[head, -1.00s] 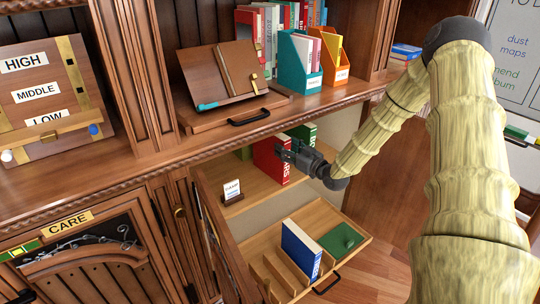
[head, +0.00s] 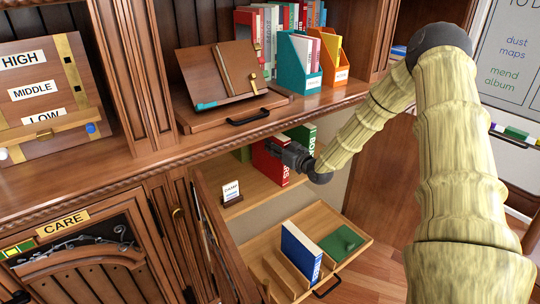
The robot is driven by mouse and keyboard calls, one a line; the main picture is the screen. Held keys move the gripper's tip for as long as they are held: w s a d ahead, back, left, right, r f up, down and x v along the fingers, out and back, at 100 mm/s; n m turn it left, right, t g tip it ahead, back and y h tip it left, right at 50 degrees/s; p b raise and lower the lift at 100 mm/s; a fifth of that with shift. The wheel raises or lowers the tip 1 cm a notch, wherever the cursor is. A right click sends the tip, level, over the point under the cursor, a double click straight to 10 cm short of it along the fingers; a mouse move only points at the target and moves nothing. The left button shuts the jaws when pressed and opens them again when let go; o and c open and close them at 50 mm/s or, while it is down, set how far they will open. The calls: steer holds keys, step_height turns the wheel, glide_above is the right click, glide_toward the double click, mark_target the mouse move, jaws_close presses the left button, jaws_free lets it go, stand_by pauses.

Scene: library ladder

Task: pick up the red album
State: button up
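The red album (head: 267,160) stands upright on the shelf inside the open lower cabinet, its spine lettering facing out to the right. My gripper (head: 284,150) is at the album's upper right part, overlapping it in the head view. The fingers are small and partly lost against the album, so I cannot tell whether they are closed on it. Part of the album's face is hidden behind the gripper.
Green books (head: 303,138) stand behind and beside the red album. A small white card on a stand (head: 231,192) is in front on the same shelf. Below, a pulled-out tray (head: 335,272) holds a blue album (head: 300,250) and a green item (head: 341,241). The counter edge overhangs the shelf.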

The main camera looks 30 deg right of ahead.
jaws_close()
steer(key=shift+r, duration=0.15)
